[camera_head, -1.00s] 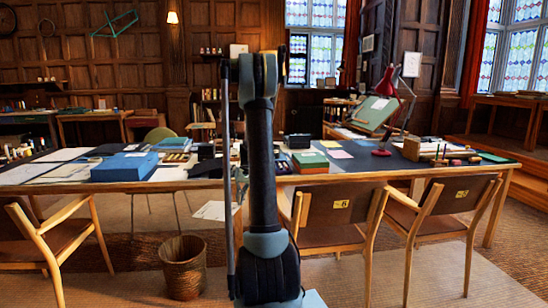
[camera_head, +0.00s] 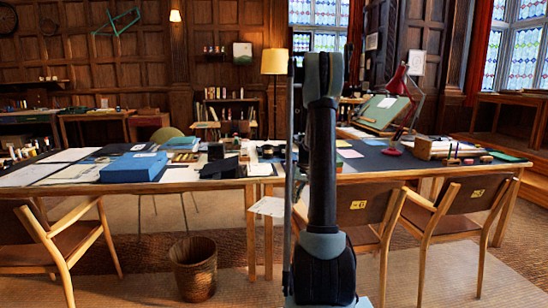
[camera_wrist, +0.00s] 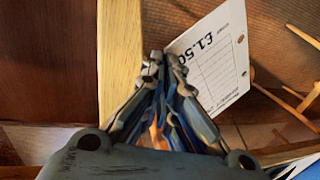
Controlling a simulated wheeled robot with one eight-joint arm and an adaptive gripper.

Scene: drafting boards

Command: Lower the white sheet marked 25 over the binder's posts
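A white sheet (camera_wrist: 212,62) with ruled lines shows in the wrist view, just beyond my gripper (camera_wrist: 165,60). Its large print looks like "£1.50"; I cannot make out a 25. Two dark spots like punched holes lie near its right edge. My gripper's fingers are close together at the sheet's near corner and appear shut on it. In the head view the sheet (camera_head: 268,206) hangs in front of the table, left of my arm, below tabletop height; my gripper is hidden there. I cannot pick out the binder or its posts.
A long table (camera_head: 200,185) carries a blue box (camera_head: 133,167), papers and dark items. Chairs (camera_head: 365,218) stand at its near side, right of my arm. A waste basket (camera_head: 193,268) is on the floor. A red lamp (camera_head: 394,150) stands at the right.

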